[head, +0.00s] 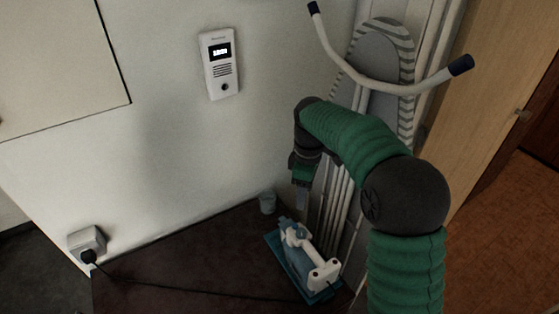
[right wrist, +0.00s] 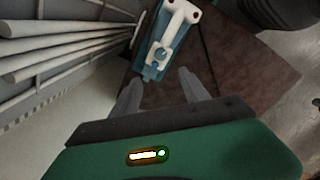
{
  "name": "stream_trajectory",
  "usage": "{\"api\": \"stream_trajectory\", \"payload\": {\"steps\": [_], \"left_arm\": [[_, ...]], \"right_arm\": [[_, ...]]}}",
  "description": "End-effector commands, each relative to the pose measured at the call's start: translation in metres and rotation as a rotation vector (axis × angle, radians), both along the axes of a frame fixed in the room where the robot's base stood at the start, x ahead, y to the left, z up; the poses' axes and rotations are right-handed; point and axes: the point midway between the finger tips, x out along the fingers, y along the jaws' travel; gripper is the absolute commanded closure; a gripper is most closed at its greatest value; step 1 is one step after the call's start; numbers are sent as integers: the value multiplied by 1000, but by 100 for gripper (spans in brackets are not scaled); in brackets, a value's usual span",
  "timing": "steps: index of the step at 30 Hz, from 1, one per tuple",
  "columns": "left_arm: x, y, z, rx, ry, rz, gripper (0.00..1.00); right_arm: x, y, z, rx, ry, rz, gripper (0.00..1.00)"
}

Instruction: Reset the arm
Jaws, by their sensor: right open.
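My right arm (head: 345,133), green and black, comes in from the lower right of the head view and bends down over the dark brown surface. My right gripper (head: 301,191) points down, above and behind a blue and white appliance (head: 297,251), apart from it. In the right wrist view the two grey fingers (right wrist: 158,98) are spread with nothing between them. The blue and white appliance (right wrist: 163,45) lies beyond the fingertips there. My left gripper is in neither view.
A plug sits in a wall socket (head: 87,243), with a cord running along the surface. An ironing board (head: 378,62) and white poles stand close behind my arm. An intercom (head: 219,64) hangs on the wall.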

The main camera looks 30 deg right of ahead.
Motion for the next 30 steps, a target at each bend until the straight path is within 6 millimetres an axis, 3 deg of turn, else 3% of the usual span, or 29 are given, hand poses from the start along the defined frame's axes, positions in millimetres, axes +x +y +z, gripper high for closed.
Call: {"api": "stream_trajectory", "payload": {"steps": [5,8,15,21,24,30], "left_arm": [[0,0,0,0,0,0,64],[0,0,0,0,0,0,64],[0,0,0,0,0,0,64],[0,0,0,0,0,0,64],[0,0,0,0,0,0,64],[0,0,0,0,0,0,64]], "right_arm": [[-4,7,-5,-3,-7,-26,47],[-17,27,-19,-10,-33,-111,47],[-91,88,-72,18,-148,-480,47],[-149,114,-103,73,-208,-718,47],[-160,117,-109,87,-219,-767,47],[-162,117,-110,89,-220,-778,47]]}}
